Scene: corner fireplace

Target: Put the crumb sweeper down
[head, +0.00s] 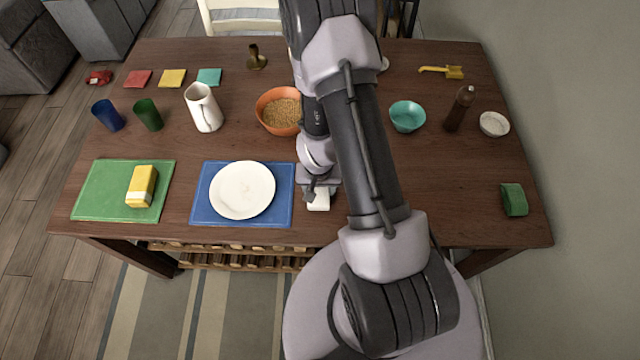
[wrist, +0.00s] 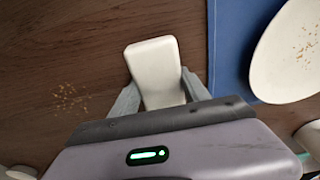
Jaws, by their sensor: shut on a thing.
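The crumb sweeper is a small white block (wrist: 152,62) with rounded corners. It also shows in the head view (head: 319,202), just right of the blue placemat (head: 283,209) near the table's front edge. My gripper (wrist: 161,93) is shut on it, with one grey finger on each side. In the head view my gripper (head: 318,188) is low over the table, and my arm hides part of it. I cannot tell whether the sweeper touches the wood. Crumbs (wrist: 68,98) lie on the bare table left of the sweeper in the wrist view.
A white plate (head: 242,190) with crumbs rests on the blue placemat. An orange bowl (head: 268,101) stands behind. A yellow-and-white block (head: 142,186) lies on a green placemat (head: 96,190). A green sponge (head: 514,200) is at the right edge.

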